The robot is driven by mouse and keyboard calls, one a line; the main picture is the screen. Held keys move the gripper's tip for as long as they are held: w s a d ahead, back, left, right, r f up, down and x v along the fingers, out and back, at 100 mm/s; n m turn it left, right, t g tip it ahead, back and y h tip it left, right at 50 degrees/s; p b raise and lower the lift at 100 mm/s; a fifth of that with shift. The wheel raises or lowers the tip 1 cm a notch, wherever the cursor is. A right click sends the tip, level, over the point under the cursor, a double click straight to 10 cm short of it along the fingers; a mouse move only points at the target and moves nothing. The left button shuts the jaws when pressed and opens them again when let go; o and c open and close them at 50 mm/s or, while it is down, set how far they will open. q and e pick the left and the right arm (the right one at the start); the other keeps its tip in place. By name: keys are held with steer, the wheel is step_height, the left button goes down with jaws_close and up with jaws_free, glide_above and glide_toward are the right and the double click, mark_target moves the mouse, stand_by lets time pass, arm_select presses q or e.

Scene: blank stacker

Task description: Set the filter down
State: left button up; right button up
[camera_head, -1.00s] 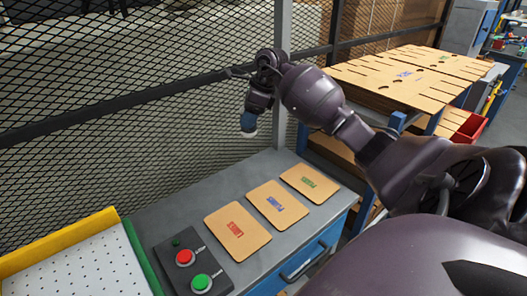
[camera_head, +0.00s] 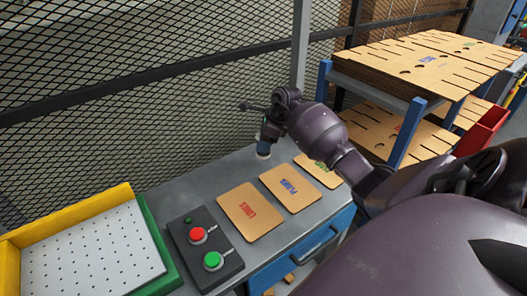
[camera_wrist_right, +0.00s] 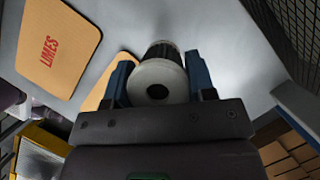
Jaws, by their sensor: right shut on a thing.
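My right gripper (camera_head: 264,138) is at the back of the grey bench, beyond the tan cards. It is shut on the filter (camera_head: 263,154), a short cylinder with a pale end. In the right wrist view the filter (camera_wrist_right: 158,72) shows a white ring face with a dark centre and a dark ribbed body, between the blue fingers of the right gripper (camera_wrist_right: 160,80). The filter is low over the bench top (camera_head: 210,170); I cannot tell whether it touches. My left gripper is not in view.
Tan cards lie in a row: LIMES (camera_head: 249,211), PLUMS (camera_head: 290,187) and a third (camera_head: 318,170) partly behind my arm. A button box (camera_head: 205,252) and a perforated white tray (camera_head: 90,255) are left. Wire mesh (camera_head: 150,90) stands behind. The bench's back left is clear.

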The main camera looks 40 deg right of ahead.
steer(key=shift+f, duration=2)
steer(key=shift+f, duration=0.15)
steer(key=o, duration=0.5)
steer(key=shift+f+b, duration=0.1)
steer(key=shift+b, duration=0.25)
steer(key=o, duration=0.5)
steer(key=shift+c, duration=0.2)
